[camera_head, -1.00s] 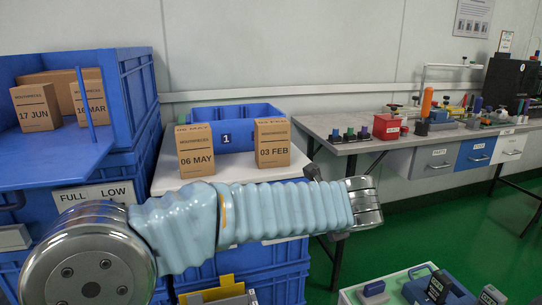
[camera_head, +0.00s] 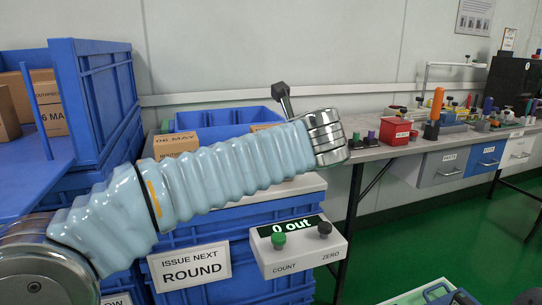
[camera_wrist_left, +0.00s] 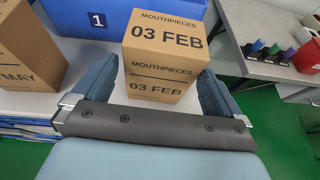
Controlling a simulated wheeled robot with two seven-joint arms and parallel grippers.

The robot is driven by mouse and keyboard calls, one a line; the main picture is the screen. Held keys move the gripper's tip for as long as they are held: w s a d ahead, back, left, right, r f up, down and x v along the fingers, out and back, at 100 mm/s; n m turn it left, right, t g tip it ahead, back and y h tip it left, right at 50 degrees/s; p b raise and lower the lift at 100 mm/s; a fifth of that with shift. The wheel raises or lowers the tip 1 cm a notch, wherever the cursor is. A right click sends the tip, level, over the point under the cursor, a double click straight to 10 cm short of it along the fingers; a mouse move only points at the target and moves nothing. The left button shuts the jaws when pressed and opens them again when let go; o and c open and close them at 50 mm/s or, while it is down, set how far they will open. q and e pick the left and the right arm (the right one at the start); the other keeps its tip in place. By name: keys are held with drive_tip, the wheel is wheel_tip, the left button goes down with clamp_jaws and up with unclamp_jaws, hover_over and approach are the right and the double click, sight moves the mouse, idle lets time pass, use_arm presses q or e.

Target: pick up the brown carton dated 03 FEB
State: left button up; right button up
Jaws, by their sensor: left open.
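The brown carton dated 03 FEB (camera_wrist_left: 163,65) stands on a white surface in the left wrist view, its printed top and front showing. My left gripper (camera_wrist_left: 157,82) is open, with one blue finger on each side of the carton; I cannot tell whether either touches it. In the head view my left arm crosses in front and hides most of this carton, leaving only a brown top edge (camera_head: 265,127). My right gripper is not in view.
The 06 MAY carton (camera_head: 176,145) stands to the left, also at the left edge of the wrist view (camera_wrist_left: 25,50). A blue bin marked 1 (camera_wrist_left: 75,22) is behind. A counter box (camera_head: 300,250) reads 0 out. A workbench (camera_head: 400,150) stands at right.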

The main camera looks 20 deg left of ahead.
use_arm(q)
drive_tip(key=b+x, duration=0.1)
drive_tip(key=x, duration=0.4)
drive_tip(key=shift+w+f, duration=0.25)
drive_tip(key=shift+f, duration=0.05)
drive_tip(key=shift+r, duration=0.1)
drive_tip(key=c, duration=0.8)
